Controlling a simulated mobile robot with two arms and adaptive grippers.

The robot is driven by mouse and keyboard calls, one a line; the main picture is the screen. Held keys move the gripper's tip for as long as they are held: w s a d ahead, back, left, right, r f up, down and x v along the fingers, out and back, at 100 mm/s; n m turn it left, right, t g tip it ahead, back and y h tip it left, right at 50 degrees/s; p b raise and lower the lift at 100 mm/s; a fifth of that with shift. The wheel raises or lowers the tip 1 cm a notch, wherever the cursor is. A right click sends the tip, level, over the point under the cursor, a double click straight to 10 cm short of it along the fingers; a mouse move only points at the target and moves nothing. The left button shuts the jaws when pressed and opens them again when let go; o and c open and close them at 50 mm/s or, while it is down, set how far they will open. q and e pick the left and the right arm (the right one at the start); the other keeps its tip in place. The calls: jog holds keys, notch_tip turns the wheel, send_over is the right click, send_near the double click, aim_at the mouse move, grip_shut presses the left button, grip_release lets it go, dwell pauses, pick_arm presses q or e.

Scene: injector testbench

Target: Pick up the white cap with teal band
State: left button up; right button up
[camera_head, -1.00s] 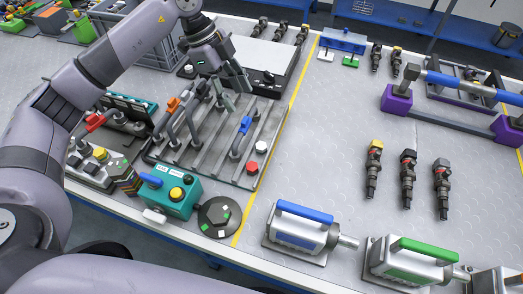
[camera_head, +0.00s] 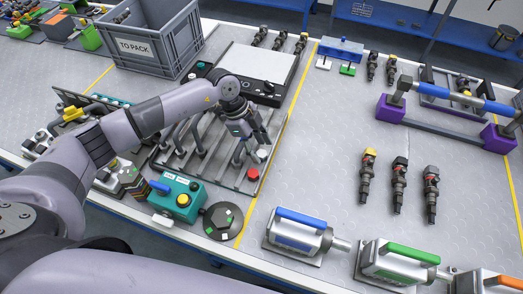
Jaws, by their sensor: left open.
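A small white cap (camera_head: 262,154) stands on the right part of the grey slotted rack, behind a red cap (camera_head: 252,173). At this size I cannot make out a teal band on it. My left gripper (camera_head: 253,139) is above the rack's right part, fingers pointing down, just behind and to the left of the white cap. It is open and I see nothing between its fingers. The gripper and forearm hide part of the rack. My right gripper is not in view.
The slotted rack (camera_head: 222,176) holds several upright handles near the gripper. A teal box with buttons (camera_head: 176,197) and a dark round disc (camera_head: 222,221) stand in front. A grey "TO PACK" crate (camera_head: 150,40) is at the back left. Several injectors lie to the right.

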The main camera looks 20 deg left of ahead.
aim_at(262, 156)
pick_arm(q)
jog(key=shift+x, duration=0.85)
jog(key=shift+s+f, duration=0.15)
jog(key=shift+c, duration=0.4)
